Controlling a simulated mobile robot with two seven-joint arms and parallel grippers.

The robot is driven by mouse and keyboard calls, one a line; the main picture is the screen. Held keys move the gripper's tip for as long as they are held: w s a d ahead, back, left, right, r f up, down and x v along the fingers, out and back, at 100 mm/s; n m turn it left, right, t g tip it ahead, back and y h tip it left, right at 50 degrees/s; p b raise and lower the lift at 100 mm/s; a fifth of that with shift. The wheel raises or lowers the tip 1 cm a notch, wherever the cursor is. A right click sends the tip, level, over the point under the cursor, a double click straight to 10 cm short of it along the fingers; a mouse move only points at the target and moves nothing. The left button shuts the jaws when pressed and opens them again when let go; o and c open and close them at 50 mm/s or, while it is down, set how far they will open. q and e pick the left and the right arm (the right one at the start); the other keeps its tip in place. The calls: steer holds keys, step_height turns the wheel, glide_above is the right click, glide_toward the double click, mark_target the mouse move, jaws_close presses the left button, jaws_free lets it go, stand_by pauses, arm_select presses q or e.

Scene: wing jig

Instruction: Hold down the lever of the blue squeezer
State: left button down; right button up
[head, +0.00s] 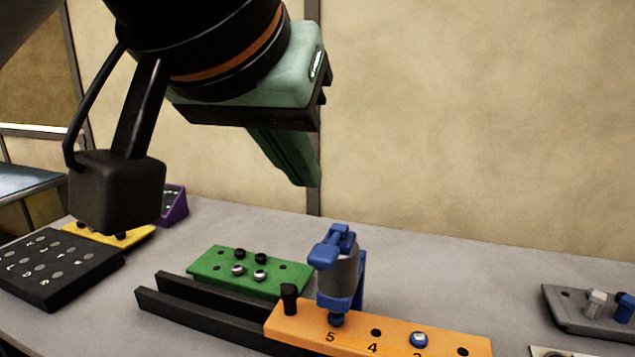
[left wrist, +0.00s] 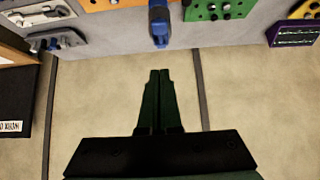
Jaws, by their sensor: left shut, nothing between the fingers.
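The blue squeezer (head: 341,262) stands upright at the back edge of the orange numbered plate, near the number 5. It has a grey body and a blue lever on top. In the left wrist view the squeezer (left wrist: 159,25) shows at the top centre, beyond my fingertips. My left gripper (head: 305,183) is shut and empty. It is above and a little left of the squeezer, apart from it, with its fingers pointing down and slightly right. In the left wrist view the two green fingers (left wrist: 159,72) lie together. My right gripper is not in view.
The orange plate (head: 395,335) sits by black rails (head: 205,315). A green plate (head: 222,262) with knobs stands behind them. A black lettered board (head: 55,270), yellow plate (head: 140,234) and purple box (head: 174,205) are at left. A grey plate (head: 570,318) is at right.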

arm_select(q)
glide_above(329, 245)
steer(key=s, duration=0.3)
steer(key=f, duration=0.4)
steer(key=f+b, duration=0.1)
steer(key=f, duration=0.1)
steer(key=shift+w+a+f, duration=0.15)
steer(key=shift+a+f, duration=0.2)
steer(key=shift+a, duration=0.05)
step_height(329, 245, down, 2)
steer(key=shift+f, duration=0.65)
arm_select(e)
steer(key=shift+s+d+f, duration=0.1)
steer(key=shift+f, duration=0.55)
